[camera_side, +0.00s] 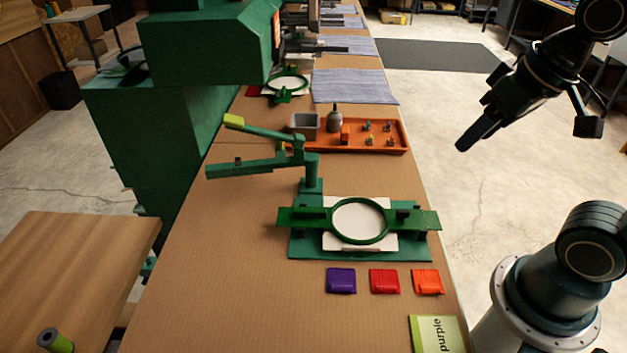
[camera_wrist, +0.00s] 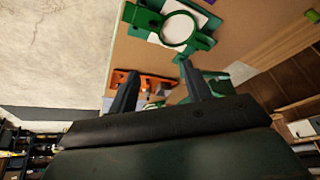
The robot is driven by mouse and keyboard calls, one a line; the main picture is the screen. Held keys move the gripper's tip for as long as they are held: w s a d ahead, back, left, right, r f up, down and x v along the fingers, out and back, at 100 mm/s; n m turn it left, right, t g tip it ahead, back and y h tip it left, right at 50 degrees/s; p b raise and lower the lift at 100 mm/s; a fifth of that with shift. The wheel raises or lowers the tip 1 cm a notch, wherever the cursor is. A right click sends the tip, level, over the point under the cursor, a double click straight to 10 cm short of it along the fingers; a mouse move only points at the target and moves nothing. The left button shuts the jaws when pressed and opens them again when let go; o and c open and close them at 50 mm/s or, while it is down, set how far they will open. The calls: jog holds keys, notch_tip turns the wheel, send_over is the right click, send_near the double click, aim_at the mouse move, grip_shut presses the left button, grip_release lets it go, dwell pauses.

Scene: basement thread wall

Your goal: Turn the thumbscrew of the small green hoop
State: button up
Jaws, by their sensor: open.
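A green hoop (camera_side: 386,228) with a white centre lies flat in a green holder (camera_side: 287,218) on the near part of the bench. It also shows in the wrist view, where the hoop (camera_wrist: 199,30) is at the top. A thumbscrew is too small to make out. A second green hoop (camera_side: 304,79) with a white centre lies farther back. My gripper (camera_side: 466,141) is raised at the right, off the bench edge and apart from both hoops. In the wrist view my gripper (camera_wrist: 158,70) is open, with nothing between its two dark fingers.
A green post with a jointed arm (camera_side: 245,165) stands left of the near hoop. An orange tray (camera_side: 397,139) with small parts is behind it. The bench's left front is clear.

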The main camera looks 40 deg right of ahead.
jog(key=w+f+m+g, duration=0.2)
jog(key=w+f+m, duration=0.1)
jog(key=w+f, duration=0.15)
jog(key=m+g, duration=0.3)
jog(key=m, duration=0.2)
send_over(404, 211)
notch_tip(404, 211, down, 6)
jog(key=shift+w, duration=0.1)
jog(key=shift+f, duration=0.15)
jog(key=shift+f, duration=6.7)
jog(key=shift+c, duration=0.4)
jog(key=c, duration=0.9)
